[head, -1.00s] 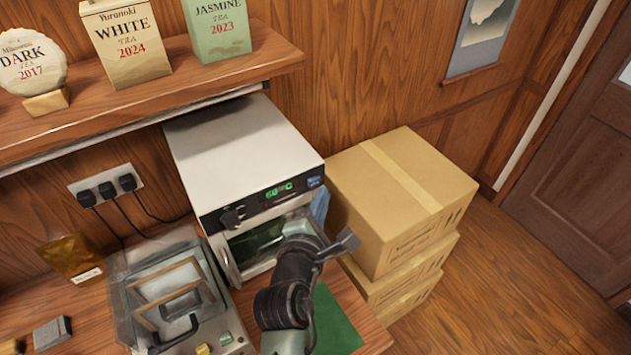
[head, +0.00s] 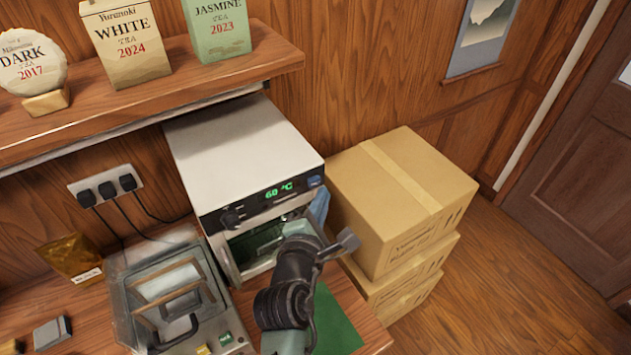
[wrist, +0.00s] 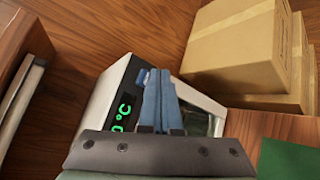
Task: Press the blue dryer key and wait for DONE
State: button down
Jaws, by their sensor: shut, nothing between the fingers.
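The white dryer (head: 240,140) stands on the counter, its green display (head: 279,189) reading 60 °C. The blue key (head: 314,181) is at the right end of its dark front panel. My gripper (head: 320,198) is just below the key, its blue fingers partly hidden behind my wrist. In the wrist view the fingers of my gripper (wrist: 158,75) are shut together and empty. Their tips lie beside the blue key (wrist: 142,77); I cannot tell whether they touch it. DONE does not show on the visible part of the display (wrist: 122,112).
Stacked cardboard boxes (head: 400,195) stand close to the dryer's right. A clear-lidded appliance (head: 165,290) is on the counter to the left. A shelf (head: 150,100) with tea packages hangs above. A green mat (head: 335,325) lies in front of the dryer.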

jog(key=shift+w, duration=0.1)
jog(key=shift+w+a, duration=0.25)
jog(key=shift+w, duration=0.05)
jog(key=shift+w+a, duration=0.3)
jog(key=shift+w, duration=0.05)
dwell(0.9)
jog(key=shift+s, duration=0.1)
jog(key=shift+s+d+p, duration=0.5)
jog(key=shift+s+d, duration=0.05)
jog(key=shift+s, duration=0.1)
jog(key=s+d+p, duration=0.1)
jog(key=s, duration=0.1)
jog(key=s+d+p, duration=0.2)
dwell(0.6)
